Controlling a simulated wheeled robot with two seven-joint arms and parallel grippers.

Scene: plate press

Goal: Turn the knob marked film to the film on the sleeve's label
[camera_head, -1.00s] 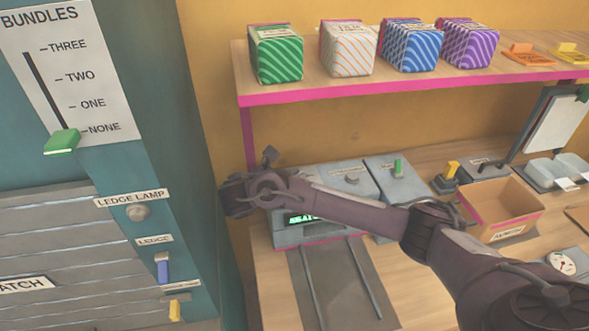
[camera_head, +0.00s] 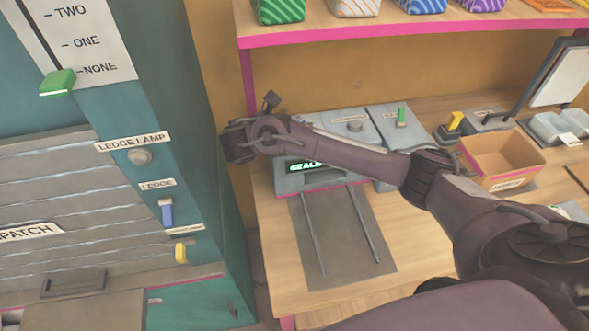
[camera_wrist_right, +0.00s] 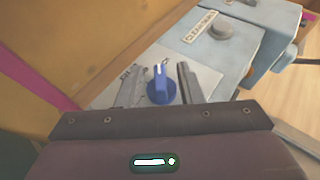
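In the right wrist view, a blue knob (camera_wrist_right: 160,88) with a white pointer mark stands on a pale grey machine top. The pointer is roughly upright in the picture. A small label beside it is mostly hidden by a finger and I cannot read it fully. My right gripper (camera_wrist_right: 158,68) is open, one finger on each side of the knob; I cannot tell whether they touch it. In the head view my right gripper (camera_head: 238,142) is over the left end of the grey machine (camera_head: 290,184) and hides the knob. No sleeve or sleeve label is recognisable. My left gripper is not in view.
The machine's green display (camera_head: 304,166) is partly covered by my arm. A grey round button (camera_wrist_right: 222,28) is near the knob. A pink-edged shelf (camera_head: 330,33) hangs above; a teal cabinet (camera_head: 200,190) stands left. An open box (camera_head: 500,160) sits right.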

